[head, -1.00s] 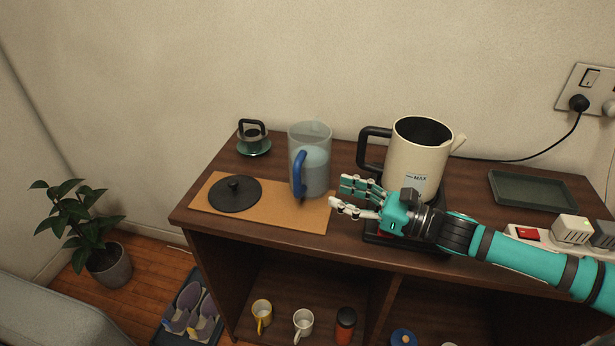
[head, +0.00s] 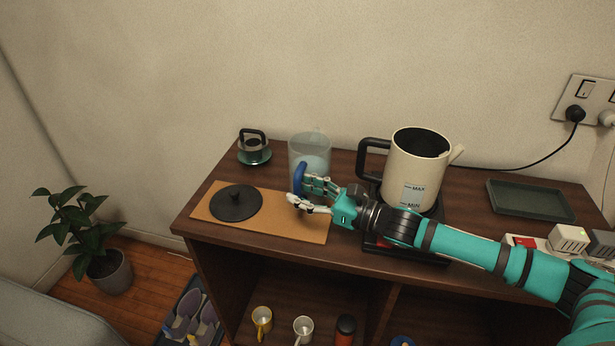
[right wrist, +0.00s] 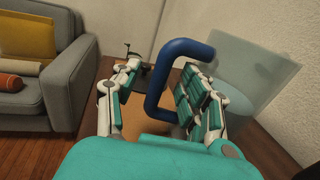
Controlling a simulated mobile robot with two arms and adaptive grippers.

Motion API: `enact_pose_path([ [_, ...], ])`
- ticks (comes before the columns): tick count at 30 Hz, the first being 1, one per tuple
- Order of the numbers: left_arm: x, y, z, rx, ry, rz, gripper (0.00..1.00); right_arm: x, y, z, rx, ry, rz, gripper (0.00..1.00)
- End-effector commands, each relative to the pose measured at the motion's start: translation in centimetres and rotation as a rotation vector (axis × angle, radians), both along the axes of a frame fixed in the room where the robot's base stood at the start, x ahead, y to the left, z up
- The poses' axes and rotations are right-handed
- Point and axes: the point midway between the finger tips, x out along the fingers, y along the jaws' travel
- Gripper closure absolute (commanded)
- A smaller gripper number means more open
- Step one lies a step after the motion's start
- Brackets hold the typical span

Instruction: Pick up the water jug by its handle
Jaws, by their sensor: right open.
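The water jug (head: 310,148) is clear with a blue handle (head: 299,178) and stands upright at the back edge of the cork mat (head: 290,229). My right gripper (head: 305,195) is open at the handle in the head view and hides part of the jug's lower body. In the right wrist view the blue handle (right wrist: 154,88) stands between the open fingers (right wrist: 155,97), and the clear jug body (right wrist: 250,75) is beyond the right finger. I cannot tell whether a finger touches the handle. My left gripper is not in view.
A cream kettle (head: 416,170) with a black handle stands close to the right of the jug, behind my right arm. A black lid (head: 236,203) lies on the mat's left part. A small dark-handled item on a green saucer (head: 254,157) stands at the back left.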

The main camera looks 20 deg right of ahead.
Motion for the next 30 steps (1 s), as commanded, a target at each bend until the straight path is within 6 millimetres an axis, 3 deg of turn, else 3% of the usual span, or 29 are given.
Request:
enact_pose_path([
  [10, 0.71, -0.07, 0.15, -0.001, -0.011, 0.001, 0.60, 0.51, 0.50, -0.05, -0.001, 0.001, 0.000, 0.58],
  [20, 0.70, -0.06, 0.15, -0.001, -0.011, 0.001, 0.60, 0.49, 0.48, -0.03, -0.001, 0.001, 0.001, 1.00],
  [30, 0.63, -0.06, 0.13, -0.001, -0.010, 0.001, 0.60, 0.48, 0.48, -0.03, -0.001, 0.001, 0.001, 1.00],
])
